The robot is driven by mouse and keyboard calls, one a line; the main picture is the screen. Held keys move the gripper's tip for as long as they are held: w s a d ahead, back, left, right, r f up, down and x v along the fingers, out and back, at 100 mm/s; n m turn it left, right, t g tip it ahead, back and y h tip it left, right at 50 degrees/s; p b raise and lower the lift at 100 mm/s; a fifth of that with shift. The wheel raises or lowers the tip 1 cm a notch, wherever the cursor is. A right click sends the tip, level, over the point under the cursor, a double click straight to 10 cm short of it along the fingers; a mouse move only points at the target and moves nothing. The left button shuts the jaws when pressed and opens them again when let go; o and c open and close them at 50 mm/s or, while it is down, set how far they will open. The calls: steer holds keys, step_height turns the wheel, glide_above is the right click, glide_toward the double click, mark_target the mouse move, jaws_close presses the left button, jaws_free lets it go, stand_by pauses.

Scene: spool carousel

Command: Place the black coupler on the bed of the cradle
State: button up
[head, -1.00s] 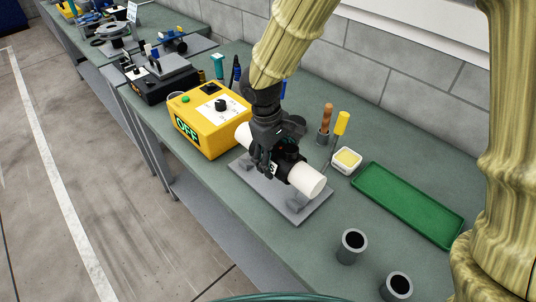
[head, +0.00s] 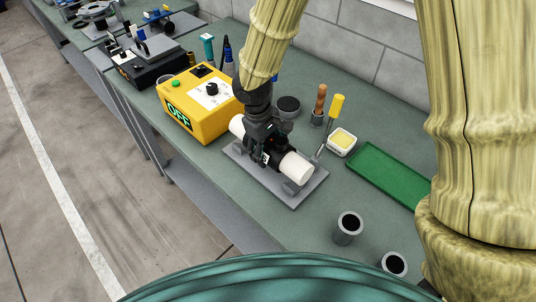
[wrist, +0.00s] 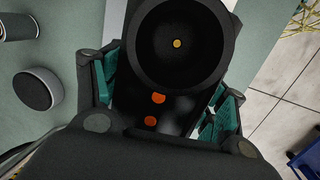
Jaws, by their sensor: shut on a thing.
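The black coupler (wrist: 130,85) fills the middle of the wrist view, with a large round dark opening and two orange dots on it. My gripper (head: 265,149) is shut on it, its teal-padded fingers on either side. In the head view, white pipe (head: 296,168) sticks out on both sides of the black body. The cradle (head: 293,199), a grey plate with low grey supports, lies directly below. My gripper hides much of the coupler and the cradle's middle, so I cannot tell whether the coupler touches the bed.
A yellow box (head: 190,123) reading OFF stands close left of the cradle. Two grey cups (head: 348,229) stand near the front. Bare bench lies between the cradle and cups.

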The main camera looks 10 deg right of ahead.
steer(key=shift+w+f+p, duration=0.1)
steer(key=shift+f+p, duration=0.3)
steer(key=shift+f, duration=1.45)
steer(key=shift+f, duration=0.1)
steer(key=o, duration=1.5)
steer(key=shift+a+r+b, duration=0.35)
steer(key=shift+r, duration=1.65)
steer(key=shift+a+r+b, duration=0.35)
steer(key=shift+r+b, duration=0.05)
steer(key=shift+r, duration=1.6)
steer(key=shift+a+r+b, duration=0.35)
steer(key=shift+r, duration=1.65)
